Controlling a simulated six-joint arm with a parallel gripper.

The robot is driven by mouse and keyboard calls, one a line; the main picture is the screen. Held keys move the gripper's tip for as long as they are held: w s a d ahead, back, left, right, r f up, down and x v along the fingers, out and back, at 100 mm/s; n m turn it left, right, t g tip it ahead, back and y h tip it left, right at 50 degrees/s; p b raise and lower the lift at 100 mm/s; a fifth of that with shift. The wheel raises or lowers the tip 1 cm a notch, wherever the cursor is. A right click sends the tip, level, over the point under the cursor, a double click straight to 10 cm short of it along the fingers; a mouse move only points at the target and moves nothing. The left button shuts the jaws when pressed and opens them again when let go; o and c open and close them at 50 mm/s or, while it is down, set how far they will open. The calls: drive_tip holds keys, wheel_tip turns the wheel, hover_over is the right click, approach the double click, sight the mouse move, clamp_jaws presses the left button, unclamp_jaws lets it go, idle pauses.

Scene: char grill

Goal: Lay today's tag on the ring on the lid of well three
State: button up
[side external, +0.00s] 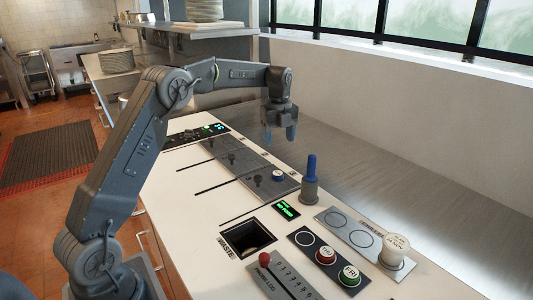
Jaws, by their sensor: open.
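My gripper (281,135) hangs with its blue fingers pointing down above the far part of the counter, open and holding nothing visible. Several dark lids with small knobs lie in a row below it. The nearest lid (284,188) carries a white-topped blue round piece beside its knob; I cannot read the well numbers. A dark panel (299,237) bears an empty ring, a red-rimmed tag (325,255) and a green-rimmed tag (349,275), both with small lettering. Which tag is today's is not clear from this view.
A blue-handled tool (310,185) stands upright in a grey holder near the lids. A green-lit display (286,210), a square waste opening (248,238), a red-knobbed slider (265,259) and a white lettered cylinder (397,250) stand nearer. The metal surface behind is clear.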

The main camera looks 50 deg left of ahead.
drive_tip(key=s+d+r+n+t, duration=0.3)
drive_tip(key=s+d+r+n, duration=0.7)
drive_tip(key=s+d, duration=0.3)
drive_tip(key=s+d+f+n+t, duration=0.1)
drive_tip(key=s+d+f+n, duration=0.1)
drive_tip(key=s+n, duration=0.3)
drive_tip(key=s+d+f+n+t, duration=0.1)
drive_tip(key=s+n, duration=0.4)
drive_tip(key=s, duration=0.9)
drive_tip(key=d+f, duration=0.1)
drive_tip(key=d, duration=0.1)
drive_tip(key=shift+s+d+f+n+t, duration=0.2)
drive_tip(key=shift+d+f+n+t, duration=0.1)
drive_tip(key=shift+d+n, duration=0.1)
